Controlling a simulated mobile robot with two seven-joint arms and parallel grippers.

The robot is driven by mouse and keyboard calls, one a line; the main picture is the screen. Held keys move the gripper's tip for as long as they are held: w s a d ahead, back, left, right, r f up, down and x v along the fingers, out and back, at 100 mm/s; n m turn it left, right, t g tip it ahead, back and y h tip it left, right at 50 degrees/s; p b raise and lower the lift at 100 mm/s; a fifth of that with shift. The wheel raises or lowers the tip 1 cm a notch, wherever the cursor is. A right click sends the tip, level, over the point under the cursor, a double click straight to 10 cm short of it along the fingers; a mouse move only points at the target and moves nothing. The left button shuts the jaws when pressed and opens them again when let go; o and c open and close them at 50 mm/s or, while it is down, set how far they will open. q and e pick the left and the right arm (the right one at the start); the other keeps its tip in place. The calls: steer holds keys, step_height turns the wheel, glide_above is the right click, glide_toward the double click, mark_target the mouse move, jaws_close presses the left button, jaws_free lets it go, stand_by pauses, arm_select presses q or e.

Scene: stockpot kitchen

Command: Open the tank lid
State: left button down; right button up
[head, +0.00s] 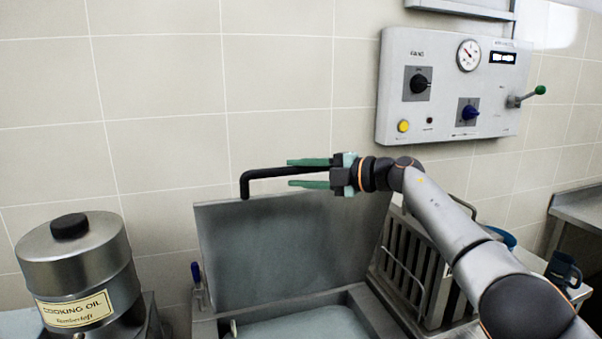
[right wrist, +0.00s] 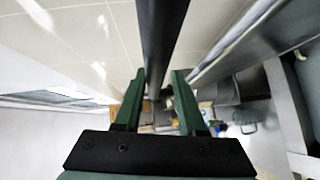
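The tank lid (head: 290,250) is a grey metal panel. It stands raised, nearly upright, at the back of the open tank (head: 378,312). Its black bar handle (head: 270,173) runs along the lid's top edge and bends down at the left end. My right gripper (head: 308,173) is at the handle, its green fingers above and below the bar. The right wrist view shows the dark bar (right wrist: 160,45) between the two spread fingers (right wrist: 157,100), with gaps on both sides. My left gripper is not in view.
A cooking oil canister (head: 78,262) stands at the left. A control panel (head: 455,88) with knobs and a green-tipped lever hangs on the tiled wall. A slatted metal rack (head: 410,270) is right of the tank, and a dark mug (head: 563,271) is farther right.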

steer(key=shift+d, duration=0.1)
steer(key=b+v, duration=0.5)
steer(key=v, duration=0.7)
steer(key=shift+s+d+r, duration=0.1)
steer(key=shift+s, duration=0.05)
